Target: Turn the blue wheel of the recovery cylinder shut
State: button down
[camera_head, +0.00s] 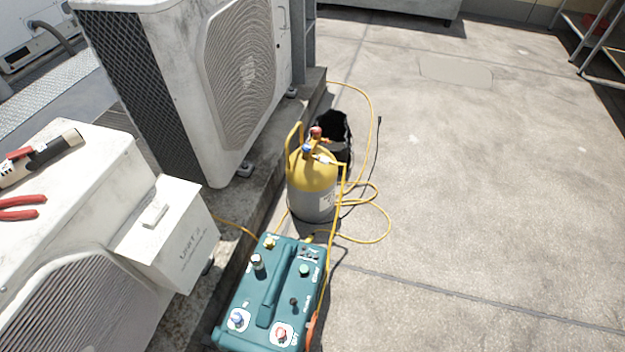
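The recovery cylinder (313,185), with a yellow top and grey lower body, stands upright on the roof floor near the middle of the view. Its small blue wheel (307,149) sits on top, at the front left of the valve. A red wheel (316,131) sits just behind it. A yellow hose runs from a fitting beside the wheels. Whether the blue wheel is open or shut cannot be told from here. My gripper is not in view, and nothing touches the cylinder's wheels from above.
A teal recovery machine (272,290) stands in front of the cylinder. A black bucket (335,135) is close behind it. Yellow hose (385,225) loops on the floor to its right. Condensers (165,60) stand left; red-handled pliers (22,207) lie on one. Open floor lies right.

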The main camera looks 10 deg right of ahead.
aim_at(306, 147)
jog(key=u, duration=0.65)
jog(key=i+l+u, duration=0.15)
jog(key=l+u, duration=0.15)
jog(key=i+l+u, duration=0.1)
jog(key=l+u, duration=0.2)
jog(key=i+l+u, duration=0.1)
jog(key=l+u, duration=0.5)
jog(key=l, duration=0.15)
jog(key=l+u, duration=0.25)
jog(key=l, duration=2.25)
